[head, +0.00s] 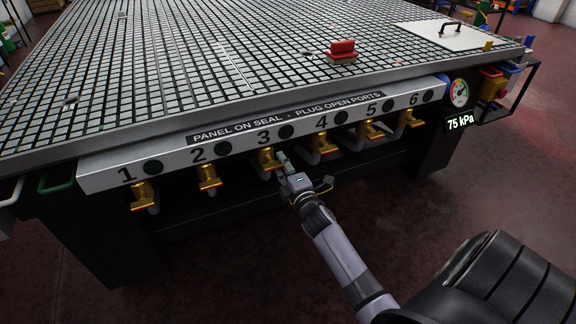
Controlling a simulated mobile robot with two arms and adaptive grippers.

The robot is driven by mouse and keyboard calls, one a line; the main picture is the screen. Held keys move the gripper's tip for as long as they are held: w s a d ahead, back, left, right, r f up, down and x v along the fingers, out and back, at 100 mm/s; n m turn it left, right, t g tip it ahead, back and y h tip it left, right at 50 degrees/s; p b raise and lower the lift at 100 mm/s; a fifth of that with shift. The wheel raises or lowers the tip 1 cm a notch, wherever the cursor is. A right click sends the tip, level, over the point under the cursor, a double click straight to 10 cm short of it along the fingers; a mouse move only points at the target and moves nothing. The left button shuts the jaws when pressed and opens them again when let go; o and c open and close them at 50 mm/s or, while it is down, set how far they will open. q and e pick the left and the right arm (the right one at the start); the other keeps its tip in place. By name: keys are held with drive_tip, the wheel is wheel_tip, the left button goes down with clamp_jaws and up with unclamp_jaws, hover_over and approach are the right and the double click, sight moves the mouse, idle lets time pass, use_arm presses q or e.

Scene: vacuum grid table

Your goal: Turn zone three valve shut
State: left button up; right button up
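The zone three valve (266,158) is a brass valve with a yellow handle, under the number 3 on the white front panel (100,180) of the grid table. My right gripper (281,158) is at the right side of this valve, its fingers close to or touching the handle. The fingers are small and partly overlap the valve, so I cannot tell whether they are open or shut on it. The handle's exact angle is hard to read. My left gripper is not in view.
Valves one (143,195), two (208,178), four (318,147), five (370,130) and six (409,119) line the same panel. A gauge (459,93) sits above a 75 kPa display (460,122).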

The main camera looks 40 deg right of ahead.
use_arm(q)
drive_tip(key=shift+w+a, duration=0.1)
use_arm(e)
drive_tip(key=v, duration=1.1)
drive_tip(key=shift+s, duration=0.3)
